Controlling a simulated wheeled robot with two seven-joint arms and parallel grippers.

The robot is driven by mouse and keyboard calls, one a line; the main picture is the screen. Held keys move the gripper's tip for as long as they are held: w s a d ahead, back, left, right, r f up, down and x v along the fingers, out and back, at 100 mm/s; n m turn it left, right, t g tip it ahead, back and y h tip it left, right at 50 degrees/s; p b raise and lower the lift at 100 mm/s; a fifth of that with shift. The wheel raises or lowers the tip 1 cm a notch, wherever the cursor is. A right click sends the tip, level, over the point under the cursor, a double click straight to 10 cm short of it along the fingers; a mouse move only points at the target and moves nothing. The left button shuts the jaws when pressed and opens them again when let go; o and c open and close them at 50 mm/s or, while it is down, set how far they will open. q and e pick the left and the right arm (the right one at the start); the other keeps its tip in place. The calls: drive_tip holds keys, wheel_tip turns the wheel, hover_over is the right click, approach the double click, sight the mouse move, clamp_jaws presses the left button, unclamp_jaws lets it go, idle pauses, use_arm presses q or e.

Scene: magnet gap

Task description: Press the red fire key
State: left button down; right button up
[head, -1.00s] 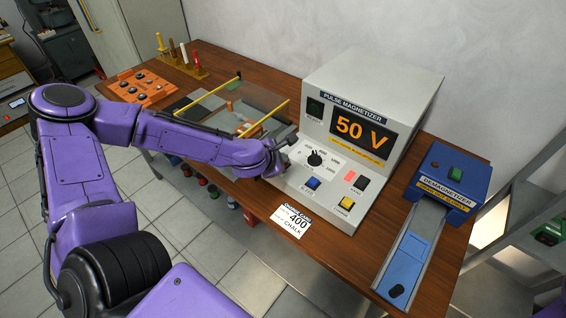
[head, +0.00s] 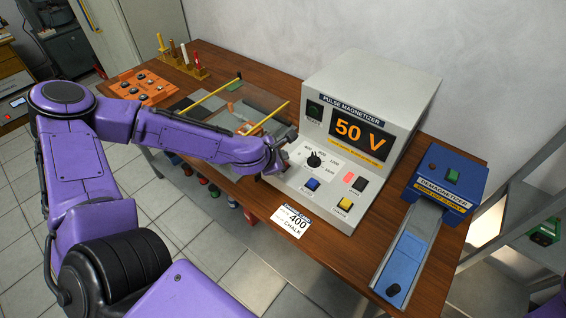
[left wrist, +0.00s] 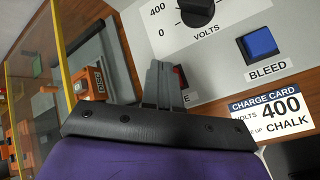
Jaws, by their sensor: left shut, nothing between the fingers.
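My left gripper (head: 281,155) is shut and empty at the left front part of the pulse magnetizer's sloped panel (head: 318,181). In the left wrist view its closed fingers (left wrist: 161,84) stand over the panel's left edge. A red key (left wrist: 182,76) shows just right of the fingers, partly hidden behind them. I cannot tell whether they touch it. In the head view my gripper hides this key. The display (head: 360,133) reads 50 V. The charge card (head: 291,221) reads 400 volts, chalk. My right gripper is not in view.
The panel also holds the volts knob (head: 314,159), blue bleed key (head: 312,184), yellow key (head: 345,203) and black switch (head: 360,184). A clear shield with yellow rails (head: 212,97) stands left of the magnetizer. The blue demagnetizer (head: 446,180) stands right.

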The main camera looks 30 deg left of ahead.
sight(280, 183)
use_arm(q)
drive_tip(key=shift+r+p, duration=2.45)
drive_tip(key=shift+r, duration=0.15)
drive_tip(key=shift+f, duration=0.1)
